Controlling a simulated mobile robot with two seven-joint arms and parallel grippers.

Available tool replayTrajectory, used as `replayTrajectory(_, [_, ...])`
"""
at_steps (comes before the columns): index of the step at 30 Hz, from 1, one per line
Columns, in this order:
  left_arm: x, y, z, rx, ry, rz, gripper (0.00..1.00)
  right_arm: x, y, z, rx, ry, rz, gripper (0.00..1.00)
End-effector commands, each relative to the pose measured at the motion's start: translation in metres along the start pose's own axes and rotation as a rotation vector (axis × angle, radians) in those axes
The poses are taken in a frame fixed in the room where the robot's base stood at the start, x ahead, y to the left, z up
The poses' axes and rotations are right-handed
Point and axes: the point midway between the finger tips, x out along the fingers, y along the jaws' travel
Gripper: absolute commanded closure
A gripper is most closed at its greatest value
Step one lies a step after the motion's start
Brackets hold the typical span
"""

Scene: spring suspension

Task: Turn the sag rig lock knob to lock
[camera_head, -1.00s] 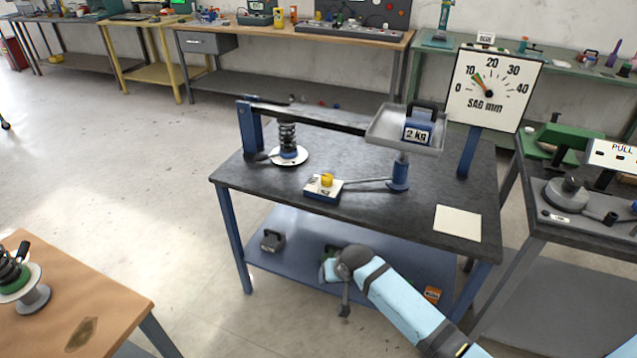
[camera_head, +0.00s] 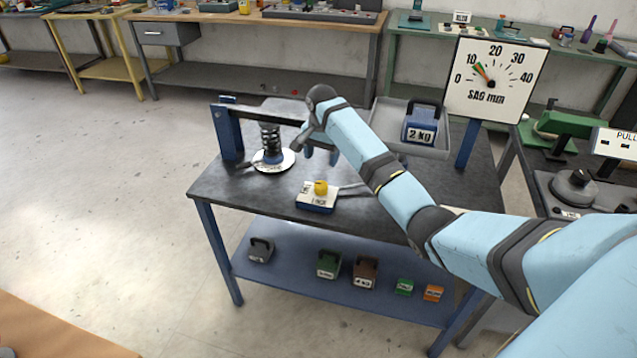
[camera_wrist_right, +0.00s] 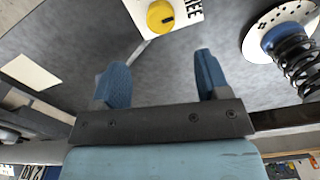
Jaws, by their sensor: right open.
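The yellow lock knob (camera_head: 321,187) sits on a small blue and white box (camera_head: 314,207) on the dark table of the sag rig. In the right wrist view the knob (camera_wrist_right: 161,16) shows at the top edge, partly cut off. A dark mark on it points toward lettering on the white plate, of which "EE" is readable. My right gripper (camera_head: 322,157) is above the table, behind the knob and apart from it. Its two blue fingers (camera_wrist_right: 161,60) are spread, with nothing between them. My left gripper is not in view.
A spring (camera_head: 270,138) stands on a white disc left of the gripper. A grey tray (camera_head: 437,153) holds a blue 2 kg weight (camera_head: 420,125). A thin rod (camera_wrist_right: 140,52) runs from the knob box beneath the fingers.

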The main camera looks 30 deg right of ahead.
Motion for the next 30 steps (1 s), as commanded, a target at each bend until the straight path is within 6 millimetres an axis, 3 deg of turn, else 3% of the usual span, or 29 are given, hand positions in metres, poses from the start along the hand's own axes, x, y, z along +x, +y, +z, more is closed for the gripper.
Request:
replayTrajectory(9, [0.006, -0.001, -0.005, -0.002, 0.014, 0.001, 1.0, 0.07, 0.0, 0.001, -0.001, -0.001, 0.002, 0.31])
replayTrajectory(15, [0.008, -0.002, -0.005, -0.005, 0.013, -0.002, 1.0, 0.101, 0.0, 0.001, -0.001, -0.001, 0.0, 0.31])
replayTrajectory(21, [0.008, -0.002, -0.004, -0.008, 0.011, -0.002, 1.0, 0.113, 0.0, 0.001, -0.001, 0.0, -0.001, 0.31])
replayTrajectory(29, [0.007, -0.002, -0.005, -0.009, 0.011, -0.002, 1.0, 0.113, 0.0, 0.001, -0.002, 0.001, -0.001, 0.31])
replayTrajectory(30, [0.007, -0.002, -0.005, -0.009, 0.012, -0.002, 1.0, 0.113, 0.0, 0.001, -0.002, 0.001, -0.001, 0.38])
